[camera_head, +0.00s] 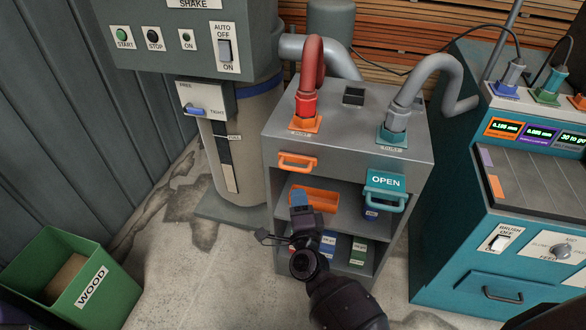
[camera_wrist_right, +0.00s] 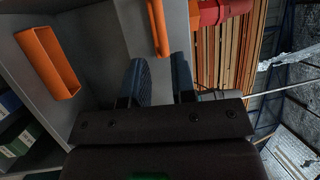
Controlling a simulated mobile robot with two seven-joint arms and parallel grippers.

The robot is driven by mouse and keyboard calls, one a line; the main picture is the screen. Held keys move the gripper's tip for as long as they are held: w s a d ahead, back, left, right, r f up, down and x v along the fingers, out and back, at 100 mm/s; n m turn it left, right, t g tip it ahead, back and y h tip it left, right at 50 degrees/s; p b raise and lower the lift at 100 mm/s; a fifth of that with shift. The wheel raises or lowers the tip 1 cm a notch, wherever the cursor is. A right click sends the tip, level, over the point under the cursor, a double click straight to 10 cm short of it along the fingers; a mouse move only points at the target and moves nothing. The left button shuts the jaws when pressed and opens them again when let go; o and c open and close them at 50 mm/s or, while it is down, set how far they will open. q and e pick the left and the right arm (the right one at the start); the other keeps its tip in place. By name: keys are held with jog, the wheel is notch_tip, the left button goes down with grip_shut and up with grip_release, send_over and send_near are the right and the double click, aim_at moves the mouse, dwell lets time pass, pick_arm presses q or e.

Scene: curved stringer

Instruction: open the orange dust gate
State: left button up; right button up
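The orange dust gate (camera_head: 297,161) shows as an orange handle on the upper front of the grey cabinet, below the red hose. It sits close to the cabinet front, and no OPEN label shows on it. My right gripper (camera_head: 300,200) is in front of the cabinet, just below the handle in the head view. In the right wrist view the gripper (camera_wrist_right: 160,78) is open, with two blue fingers apart and nothing between them. The orange handle (camera_wrist_right: 160,28) lies just beyond the fingertips, roughly in line with the gap. My left gripper is not in view.
A teal gate (camera_head: 386,182) at the right stands out, showing OPEN. An orange bin (camera_head: 318,199) is on the shelf behind my gripper. A red hose (camera_head: 307,95) and grey hose (camera_head: 408,92) rise from the cabinet top. A green WOOD box (camera_head: 70,280) is at lower left.

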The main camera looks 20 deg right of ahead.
aim_at(294, 170)
jog(key=x, duration=0.9)
jog(key=shift+w+d+r+b, duration=0.1)
jog(key=shift+w+b, duration=0.2)
jog(key=shift+w, duration=0.1)
jog(key=shift+c, duration=0.3)
grip_shut()
